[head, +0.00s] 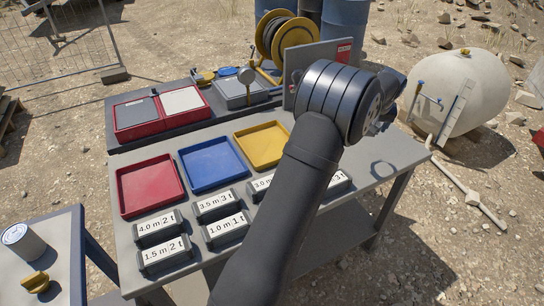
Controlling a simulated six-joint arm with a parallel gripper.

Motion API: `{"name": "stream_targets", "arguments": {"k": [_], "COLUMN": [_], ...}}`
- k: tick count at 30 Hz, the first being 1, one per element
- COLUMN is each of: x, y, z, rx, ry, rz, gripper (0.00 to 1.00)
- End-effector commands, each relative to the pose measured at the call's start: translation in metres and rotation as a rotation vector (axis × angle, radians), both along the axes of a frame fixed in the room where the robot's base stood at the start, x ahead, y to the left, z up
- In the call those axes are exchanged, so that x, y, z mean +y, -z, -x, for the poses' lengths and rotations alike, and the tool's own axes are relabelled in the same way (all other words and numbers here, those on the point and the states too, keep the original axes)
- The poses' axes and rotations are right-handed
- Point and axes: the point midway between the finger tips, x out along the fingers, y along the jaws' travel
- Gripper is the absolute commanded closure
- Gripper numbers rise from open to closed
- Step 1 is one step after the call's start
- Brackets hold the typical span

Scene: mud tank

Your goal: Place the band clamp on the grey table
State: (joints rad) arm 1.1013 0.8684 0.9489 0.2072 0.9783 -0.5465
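I cannot pick out a band clamp with certainty. My arm crosses the central table from the bottom to the upper right. My gripper's fingers do not show; the arm's large joint hides what lies behind it.
Red (150,186), blue (212,164) and yellow (262,145) trays lie on the central table. Several labelled dark blocks (226,228) sit in front. Behind are a red case (160,112), a grey gauge box (240,90) and an upright panel (318,60). A pale tank (470,95) stands right.

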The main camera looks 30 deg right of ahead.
Motion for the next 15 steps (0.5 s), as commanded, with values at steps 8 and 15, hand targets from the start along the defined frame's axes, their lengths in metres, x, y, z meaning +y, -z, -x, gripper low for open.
{"name": "stream_targets", "arguments": {"k": [8, 15], "x": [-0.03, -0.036], "y": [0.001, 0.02], "z": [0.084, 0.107], "rx": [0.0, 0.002], "ry": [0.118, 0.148], "rz": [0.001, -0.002], "gripper": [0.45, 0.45]}}
